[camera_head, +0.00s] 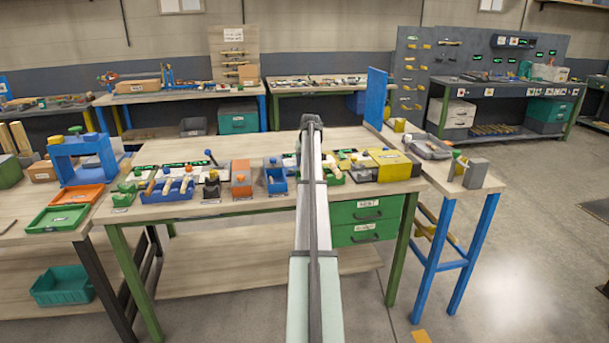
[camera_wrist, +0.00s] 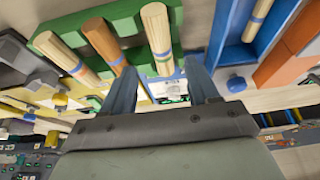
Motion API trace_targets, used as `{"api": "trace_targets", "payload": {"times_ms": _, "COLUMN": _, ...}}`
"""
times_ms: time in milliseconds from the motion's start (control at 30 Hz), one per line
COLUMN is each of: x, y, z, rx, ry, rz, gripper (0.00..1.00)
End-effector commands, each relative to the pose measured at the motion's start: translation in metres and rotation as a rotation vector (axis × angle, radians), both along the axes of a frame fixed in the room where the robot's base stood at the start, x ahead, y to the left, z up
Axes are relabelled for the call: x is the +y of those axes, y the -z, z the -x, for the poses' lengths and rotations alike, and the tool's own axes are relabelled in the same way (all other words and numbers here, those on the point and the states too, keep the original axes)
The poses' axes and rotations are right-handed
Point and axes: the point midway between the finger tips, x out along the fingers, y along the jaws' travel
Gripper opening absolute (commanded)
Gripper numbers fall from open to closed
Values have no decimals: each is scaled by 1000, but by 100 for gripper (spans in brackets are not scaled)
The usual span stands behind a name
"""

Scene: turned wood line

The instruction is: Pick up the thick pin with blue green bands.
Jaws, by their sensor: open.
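In the wrist view a thick pale pin (camera_wrist: 157,32) with narrow blue and green-looking bands lies in a green rack (camera_wrist: 128,27). Its lower end reaches toward the gap between the fingertips of my gripper (camera_wrist: 163,70). My gripper is open, with one finger on each side of that gap and nothing visibly held. Another thick pale pin (camera_wrist: 58,48) with a bluish band and a browner pin (camera_wrist: 102,42) lie in the same rack to the left. In the head view the green rack (camera_head: 334,181) is partly hidden by my arm, and my gripper is hidden.
A yellow box (camera_head: 391,166) stands to the right in the head view. A blue rack (camera_head: 165,193) with several pins is at the left.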

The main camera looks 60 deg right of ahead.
Motion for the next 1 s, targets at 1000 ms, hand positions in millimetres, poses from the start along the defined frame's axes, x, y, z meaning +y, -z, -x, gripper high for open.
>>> {"api": "trace_targets", "payload": {"times_ms": 1000, "x": -10, "y": 49, "z": -14, "rx": 0, "ry": 0, "rz": 0, "gripper": 36}}
